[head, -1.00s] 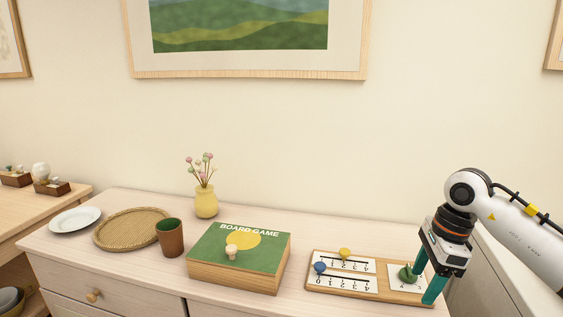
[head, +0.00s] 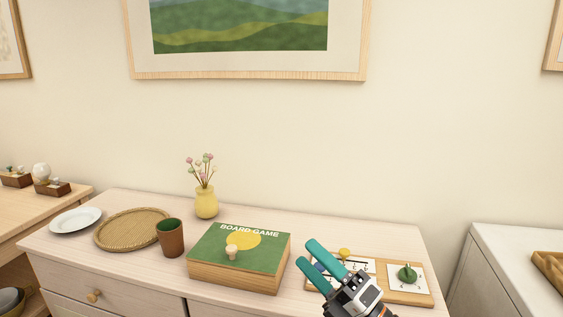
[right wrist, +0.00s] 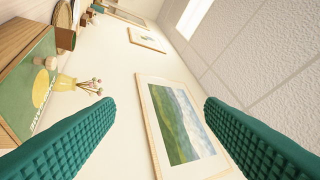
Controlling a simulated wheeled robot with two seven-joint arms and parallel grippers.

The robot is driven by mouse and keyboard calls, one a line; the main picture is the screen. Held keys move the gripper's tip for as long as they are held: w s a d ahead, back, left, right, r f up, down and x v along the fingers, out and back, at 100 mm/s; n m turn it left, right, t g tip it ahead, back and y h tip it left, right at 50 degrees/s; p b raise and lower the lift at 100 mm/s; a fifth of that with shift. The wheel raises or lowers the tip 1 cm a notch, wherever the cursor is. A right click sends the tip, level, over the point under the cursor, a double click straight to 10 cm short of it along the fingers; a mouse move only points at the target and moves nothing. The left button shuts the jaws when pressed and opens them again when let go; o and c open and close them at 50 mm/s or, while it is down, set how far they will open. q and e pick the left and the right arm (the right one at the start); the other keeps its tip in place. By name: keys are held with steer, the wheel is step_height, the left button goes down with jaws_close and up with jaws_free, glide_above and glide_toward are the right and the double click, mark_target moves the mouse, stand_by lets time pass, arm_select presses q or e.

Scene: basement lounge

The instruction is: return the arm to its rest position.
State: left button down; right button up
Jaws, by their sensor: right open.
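My right gripper (head: 313,265) is at the bottom right of the head view, pointing up and to the left. Its two teal fingers are apart with nothing between them. It is in front of the wooden score board (head: 405,297) and hides part of it. In the right wrist view the open fingers (right wrist: 160,115) frame the wall and the landscape picture (right wrist: 178,120). My left gripper is not in view.
The board game box (head: 235,277) is just left of the right gripper. A green piece (head: 407,274) and a yellow piece (head: 344,253) are on the score board. A cup (head: 170,240), a woven tray (head: 105,238), a plate (head: 75,220) and a vase (head: 206,203) stand further left.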

steer(key=s+d+f+m+g+h, duration=0.1)
steer(key=s+d+f+m+h, duration=0.1)
steer(key=d+f+m+h, duration=0.7)
steer(key=s+d+f+m+h, duration=0.35)
steer(key=f+m+h, duration=0.65)
steer(key=m, duration=0.4)
steer(key=s+d+f+m+g+y, duration=0.1)
steer(key=s+f+m+g, duration=0.2)
steer(key=s+f+g, duration=0.55)
steer(key=s+d+f+m+g+y, duration=0.1)
steer(key=s+f+m+g, duration=0.2)
steer(key=s+f, duration=0.55)
steer(key=s+f+p, duration=0.3)
steer(key=f+p, duration=0.1)
steer(key=f, duration=1.4)
steer(key=s+d+f+g+p, duration=0.2)
steer(key=s+d+f+p, duration=0.1)
steer(key=s+f, duration=1)
steer(key=s, duration=0.4)
steer(key=shift+d+f+h, duration=0.2)
steer(key=shift+f+h, duration=0.1)
